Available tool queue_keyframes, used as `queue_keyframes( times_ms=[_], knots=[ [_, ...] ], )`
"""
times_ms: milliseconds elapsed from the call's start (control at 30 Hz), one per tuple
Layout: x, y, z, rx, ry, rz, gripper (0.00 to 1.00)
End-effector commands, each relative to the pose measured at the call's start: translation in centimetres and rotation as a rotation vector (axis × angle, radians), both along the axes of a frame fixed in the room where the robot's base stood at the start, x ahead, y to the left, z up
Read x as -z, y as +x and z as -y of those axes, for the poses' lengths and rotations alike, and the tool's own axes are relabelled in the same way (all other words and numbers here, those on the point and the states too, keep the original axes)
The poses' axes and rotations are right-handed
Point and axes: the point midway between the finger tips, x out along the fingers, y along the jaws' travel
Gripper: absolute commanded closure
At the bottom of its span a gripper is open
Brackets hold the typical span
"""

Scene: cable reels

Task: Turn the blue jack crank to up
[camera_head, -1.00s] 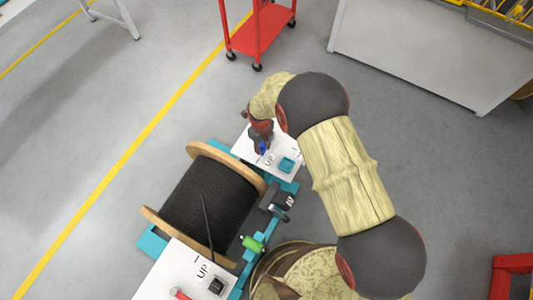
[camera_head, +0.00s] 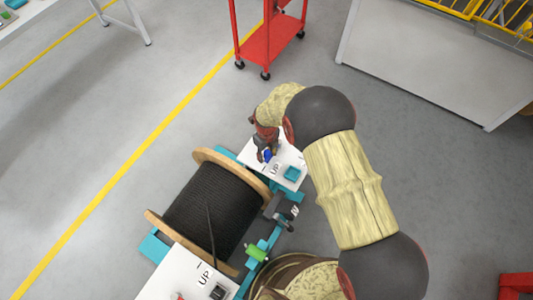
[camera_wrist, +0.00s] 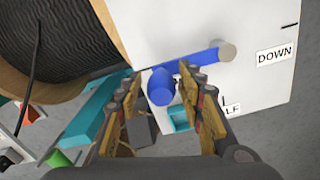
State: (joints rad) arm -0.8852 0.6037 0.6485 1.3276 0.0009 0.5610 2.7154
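The blue jack crank (camera_wrist: 198,60) is on a white panel (camera_wrist: 150,25). Its arm runs left from a grey pivot (camera_wrist: 227,50) to a rounded blue knob (camera_wrist: 161,86). My gripper (camera_wrist: 157,88) is open, with one finger on each side of the knob. The right fingers are close to the knob; I cannot tell if they touch it. A DOWN label (camera_wrist: 275,53) is right of the pivot, and another label is partly hidden. In the head view the blue crank (camera_head: 267,155) shows as a small patch below my gripper (camera_head: 266,152), near an UP label (camera_head: 275,168).
A wooden reel of black cable (camera_head: 210,208) stands beside the panel on a teal frame (camera_head: 155,247). A second white panel (camera_head: 175,275) is at its near end.

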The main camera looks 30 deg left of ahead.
Motion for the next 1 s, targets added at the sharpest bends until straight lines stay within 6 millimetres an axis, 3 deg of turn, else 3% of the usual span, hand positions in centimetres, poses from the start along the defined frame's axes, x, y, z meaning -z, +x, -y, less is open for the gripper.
queue_keyframes(
  times_ms=[333, 467, 1000],
  knots=[
    [-0.1, 0.0, 0.0, 0.000, 0.000, 0.000, 0.57],
    [-1.0, 0.1, 0.0, 0.000, 0.000, 0.001, 0.57],
    [-10.5, 0.0, 0.0, -0.001, 0.000, 0.000, 0.57]
  ],
)
